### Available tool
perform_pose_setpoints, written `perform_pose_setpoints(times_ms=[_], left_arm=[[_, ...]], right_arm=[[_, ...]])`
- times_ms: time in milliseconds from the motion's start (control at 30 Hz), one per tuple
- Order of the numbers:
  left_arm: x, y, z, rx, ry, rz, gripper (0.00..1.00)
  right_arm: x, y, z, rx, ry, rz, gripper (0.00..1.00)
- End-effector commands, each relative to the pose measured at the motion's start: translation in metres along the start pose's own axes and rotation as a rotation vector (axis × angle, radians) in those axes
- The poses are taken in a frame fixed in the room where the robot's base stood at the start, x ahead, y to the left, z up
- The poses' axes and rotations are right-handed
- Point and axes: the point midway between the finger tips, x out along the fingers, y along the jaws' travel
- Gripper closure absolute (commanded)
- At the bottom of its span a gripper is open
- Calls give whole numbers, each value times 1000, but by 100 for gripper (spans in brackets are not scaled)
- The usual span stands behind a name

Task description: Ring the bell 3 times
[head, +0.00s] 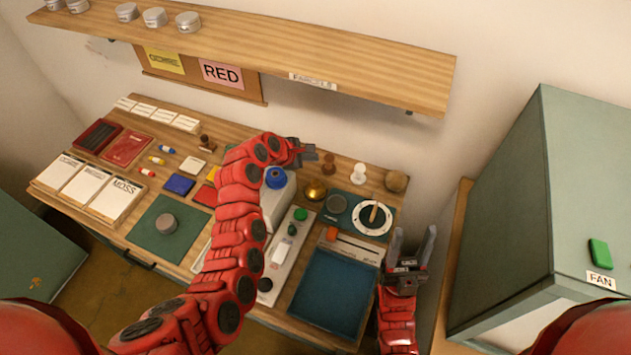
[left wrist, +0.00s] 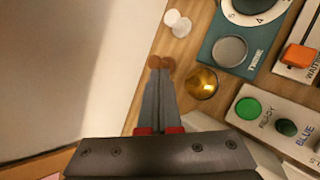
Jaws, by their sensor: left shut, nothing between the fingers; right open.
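The bell is a small brass dome (head: 316,190) on the table, right of the white box with a blue knob. It also shows in the left wrist view (left wrist: 203,84), just right of my left fingers. My left gripper (head: 314,152) is shut and empty, above the back of the table and behind the bell in the head view. Its fingers (left wrist: 160,72) look apart from the bell. My right gripper (head: 412,240) is open and empty, fingers pointing up, near the table's right edge.
A brown knobbed piece (head: 335,171) and a white one (head: 358,173) stand behind the bell. A round dial (head: 358,217) and a panel with a green button (head: 300,214) flank it. A wooden shelf (head: 270,45) hangs above; a green cabinet (head: 540,200) stands right.

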Motion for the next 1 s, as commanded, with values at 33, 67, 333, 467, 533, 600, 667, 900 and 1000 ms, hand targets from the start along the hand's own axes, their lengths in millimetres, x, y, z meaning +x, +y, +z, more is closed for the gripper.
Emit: perform_pose_setpoints(times_ms=[33, 67, 333, 467, 533, 600, 667, 900, 1000], left_arm=[[3, -2, -2, 0, 0, 0, 100], [4, -3, -4, 0, 0, 0, 100], [27, -20, -20, -1, 1, -1, 100], [41, -30, -30, 0, 1, 1, 100], [47, -34, -35, 0, 1, 1, 100], [52, -38, -38, -1, 0, 0, 100], [56, -41, -41, -1, 0, -1, 100], [60, -43, -44, 0, 1, 1, 100], [60, -43, -44, 0, 1, 1, 100]], right_arm=[[-4, 0, 1, 0, 0, 0, 50], [-5, 0, 1, 0, 0, 0, 50], [-28, -1, 5, 0, 0, 0, 50], [-41, -2, 7, 0, 0, 0, 50], [-46, -2, 8, 0, 0, 0, 50], [-49, -2, 8, 0, 0, 0, 50], [-52, -3, 9, 0, 0, 0, 50], [-53, -3, 9, 0, 0, 0, 50], [-53, -3, 9, 0, 0, 0, 50]])
